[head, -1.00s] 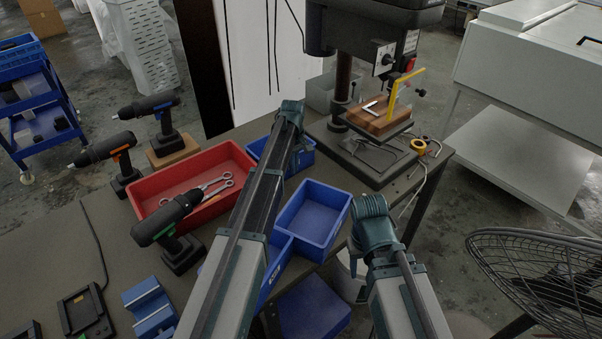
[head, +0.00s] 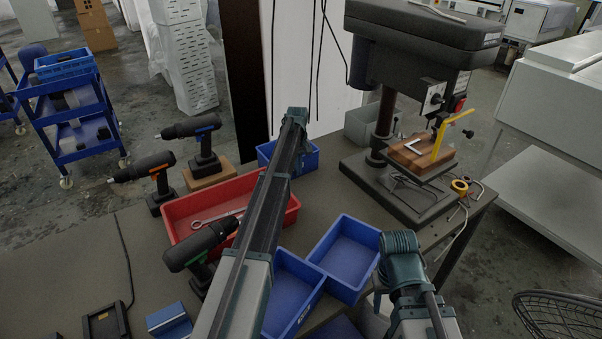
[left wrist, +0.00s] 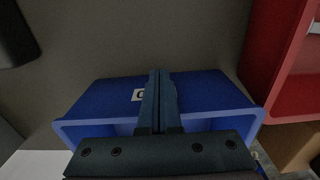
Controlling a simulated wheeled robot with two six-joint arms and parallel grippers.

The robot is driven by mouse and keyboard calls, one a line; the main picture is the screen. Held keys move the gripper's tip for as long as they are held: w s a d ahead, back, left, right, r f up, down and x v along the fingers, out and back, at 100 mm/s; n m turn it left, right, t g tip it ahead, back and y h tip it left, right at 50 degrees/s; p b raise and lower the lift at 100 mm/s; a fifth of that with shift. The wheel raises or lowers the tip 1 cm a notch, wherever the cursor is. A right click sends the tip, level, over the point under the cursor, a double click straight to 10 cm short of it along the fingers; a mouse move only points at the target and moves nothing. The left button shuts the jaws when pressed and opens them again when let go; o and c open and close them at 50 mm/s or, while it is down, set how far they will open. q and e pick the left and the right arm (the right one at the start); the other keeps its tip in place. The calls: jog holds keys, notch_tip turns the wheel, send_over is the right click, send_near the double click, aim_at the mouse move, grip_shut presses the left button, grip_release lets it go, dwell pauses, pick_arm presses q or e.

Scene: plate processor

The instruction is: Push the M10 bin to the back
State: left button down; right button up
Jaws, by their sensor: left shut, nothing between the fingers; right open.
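Several blue bins stand on the bench: one at the back (head: 310,159) beside the red tray, one in the middle (head: 345,250) and one in front (head: 290,290). I cannot read M10 on any of them. My left arm reaches out to the back bin; its fingertips are hidden in the head view. In the left wrist view my left gripper (left wrist: 158,76) is shut and empty, its fingers over a blue bin (left wrist: 205,92) whose pale label they partly cover. I cannot tell whether they touch it. My right wrist shows right of the middle bin, its fingers hidden.
The red tray (head: 182,209) holds a wrench. Several cordless drills (head: 200,247) stand around it. A drill press (head: 390,170) stands at the back right with a wood block on its table. A wall panel (head: 300,60) is behind the back bin. A fan (head: 555,315) is at lower right.

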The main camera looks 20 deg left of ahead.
pick_arm(q)
jog(key=shift+r, duration=0.1)
dwell(0.3)
notch_tip(320, 180, up, 10)
jog(key=p, duration=1)
jog(key=shift+s, duration=0.1)
